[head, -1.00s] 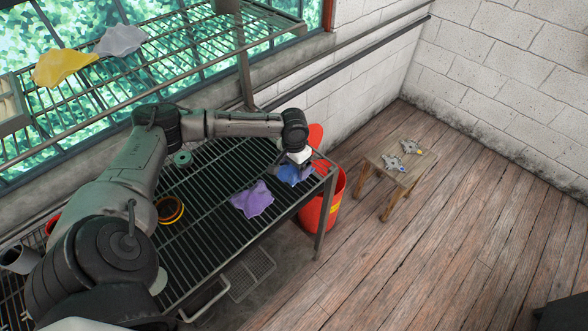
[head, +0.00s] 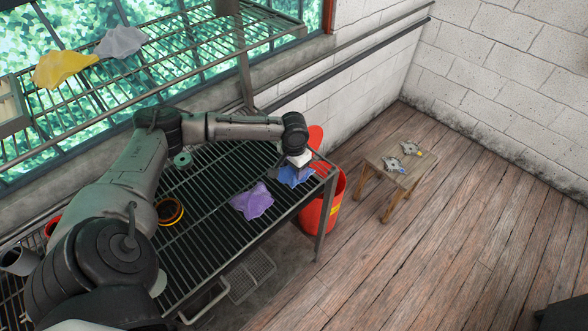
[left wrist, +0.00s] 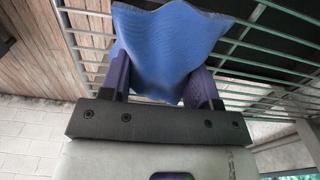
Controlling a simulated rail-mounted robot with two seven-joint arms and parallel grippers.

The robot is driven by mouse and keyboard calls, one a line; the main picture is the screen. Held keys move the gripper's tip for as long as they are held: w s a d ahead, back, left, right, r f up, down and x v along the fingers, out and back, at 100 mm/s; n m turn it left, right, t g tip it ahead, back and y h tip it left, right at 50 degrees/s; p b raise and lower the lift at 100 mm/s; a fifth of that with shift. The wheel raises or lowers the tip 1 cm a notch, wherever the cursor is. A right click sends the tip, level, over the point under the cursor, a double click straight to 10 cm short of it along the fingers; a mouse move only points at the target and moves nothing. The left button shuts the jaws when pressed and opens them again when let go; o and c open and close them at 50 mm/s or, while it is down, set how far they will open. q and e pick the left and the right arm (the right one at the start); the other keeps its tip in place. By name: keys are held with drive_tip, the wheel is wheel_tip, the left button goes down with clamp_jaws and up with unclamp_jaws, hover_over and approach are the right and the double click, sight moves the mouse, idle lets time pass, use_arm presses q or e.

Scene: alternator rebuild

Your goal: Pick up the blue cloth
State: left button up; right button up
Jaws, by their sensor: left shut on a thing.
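The blue cloth (head: 294,176) is at the right end of the wire rack, under my left gripper (head: 299,162). In the left wrist view the cloth (left wrist: 165,45) is bunched between the two fingers of my left gripper (left wrist: 160,88), which is shut on it. The wire rack shows behind the cloth; I cannot tell whether the cloth still touches it. My right gripper is not in view.
A purple cloth (head: 253,201) lies on the wire rack (head: 205,238) left of the blue one. A red bin (head: 322,212) stands under the rack's right end. A yellow cloth (head: 62,68) and a grey cloth (head: 121,42) lie on the upper shelf. A small wooden table (head: 382,170) stands right.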

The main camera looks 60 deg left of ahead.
use_arm(q)
drive_tip(key=shift+r, duration=0.5)
wheel_tip(320, 180, up, 4)
drive_tip(key=shift+f+p, duration=0.2)
drive_tip(key=shift+p, duration=0.25)
drive_tip(key=w+d+r, duration=0.1)
drive_tip(key=d+r, duration=0.1)
drive_tip(key=d, duration=0.1)
drive_tip(key=w+d+r+p, duration=0.1)
drive_tip(key=d+r, duration=0.1)
drive_tip(key=d, duration=0.2)
drive_tip(key=w+d+r, duration=0.2)
drive_tip(key=d, duration=0.2)
drive_tip(key=shift+r, duration=0.25)
